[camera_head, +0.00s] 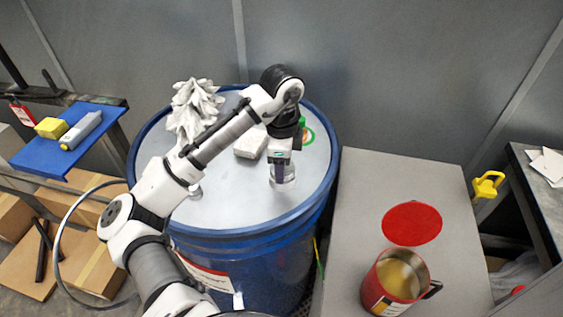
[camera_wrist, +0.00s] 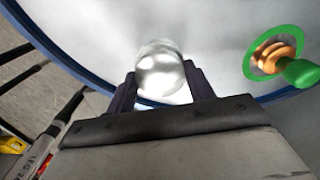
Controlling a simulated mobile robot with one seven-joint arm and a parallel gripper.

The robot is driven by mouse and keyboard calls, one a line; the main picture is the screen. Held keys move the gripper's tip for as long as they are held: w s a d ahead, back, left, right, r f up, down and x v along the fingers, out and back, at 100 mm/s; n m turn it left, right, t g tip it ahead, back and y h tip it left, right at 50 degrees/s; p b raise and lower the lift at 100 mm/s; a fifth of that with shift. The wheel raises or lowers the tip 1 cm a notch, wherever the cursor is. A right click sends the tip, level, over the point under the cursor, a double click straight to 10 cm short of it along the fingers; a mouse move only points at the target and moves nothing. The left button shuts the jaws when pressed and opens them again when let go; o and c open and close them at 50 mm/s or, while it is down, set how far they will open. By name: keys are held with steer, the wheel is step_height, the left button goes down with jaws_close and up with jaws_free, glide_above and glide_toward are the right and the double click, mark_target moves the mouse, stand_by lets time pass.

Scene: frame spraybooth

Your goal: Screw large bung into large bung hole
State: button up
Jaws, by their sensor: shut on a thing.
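My gripper (camera_head: 282,160) points down over the right part of the pale lid (camera_head: 235,205) of a blue drum (camera_head: 265,265). In the wrist view my gripper (camera_wrist: 160,85) has its two dark fingers on either side of a shiny round silver piece, which I take for the large bung (camera_wrist: 160,62). It is shut on this bung, which also shows below the fingers in the head view (camera_head: 284,183), at or just above the lid. The large bung hole is not visible. Whether the bung is seated or threaded cannot be told.
On the lid are a crumpled white cloth or glove (camera_head: 192,108), a white block (camera_head: 250,144) and a green ring with an orange centre (camera_wrist: 272,52). A grey table (camera_head: 360,190) at the right holds a red can (camera_head: 395,280). A blue shelf (camera_head: 45,155) is at the left.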

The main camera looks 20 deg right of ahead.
steer(key=shift+m, duration=0.5)
steer(key=m, duration=0.4)
steer(key=shift+m, duration=0.3)
steer(key=m, duration=0.4)
steer(key=shift+d+m, duration=0.1)
steer(key=shift+m, duration=0.2)
steer(key=o, duration=0.7)
